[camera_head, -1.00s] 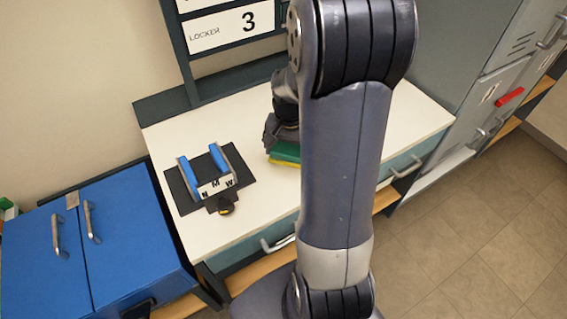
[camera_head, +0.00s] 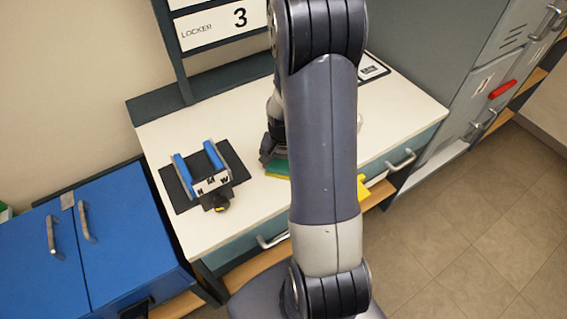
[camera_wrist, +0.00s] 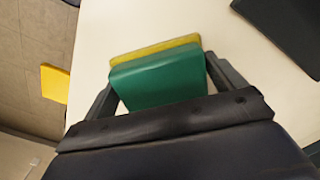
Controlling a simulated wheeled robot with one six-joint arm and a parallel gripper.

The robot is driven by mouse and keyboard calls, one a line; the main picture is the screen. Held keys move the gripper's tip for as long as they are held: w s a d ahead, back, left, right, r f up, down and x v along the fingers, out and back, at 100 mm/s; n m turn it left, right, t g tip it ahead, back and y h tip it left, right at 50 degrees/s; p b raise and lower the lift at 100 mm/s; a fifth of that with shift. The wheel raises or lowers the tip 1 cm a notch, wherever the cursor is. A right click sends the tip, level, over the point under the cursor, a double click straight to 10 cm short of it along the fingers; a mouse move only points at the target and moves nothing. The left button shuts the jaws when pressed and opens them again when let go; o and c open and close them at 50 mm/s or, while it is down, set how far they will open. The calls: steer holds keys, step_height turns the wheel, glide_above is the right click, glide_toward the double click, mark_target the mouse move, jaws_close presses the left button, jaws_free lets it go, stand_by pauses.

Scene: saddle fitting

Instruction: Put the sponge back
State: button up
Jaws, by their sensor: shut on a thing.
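The sponge, green with a yellow layer, is between the fingers of my gripper (camera_wrist: 165,85) in the wrist view, where its green face (camera_wrist: 158,80) is nearest. My gripper is shut on it, over the white worktop. In the head view the sponge (camera_head: 277,169) shows partly beside my arm, right of the dark mat (camera_head: 233,160). I cannot tell whether it touches the worktop. On the mat stands a fixture with two blue sides (camera_head: 184,171) and a lettered white front (camera_head: 211,183).
A yellow piece (camera_head: 362,188) shows by the drawer front, also in the wrist view (camera_wrist: 55,84). A blue cabinet (camera_head: 130,235) stands left. My arm hides much of the worktop's middle.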

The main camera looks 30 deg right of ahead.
mark_target(284, 163)
steer(key=o, duration=0.8)
steer(key=shift+c, duration=0.2)
step_height(284, 163, up, 12)
steer(key=shift+r+p, duration=0.15)
steer(key=shift+p, duration=0.15)
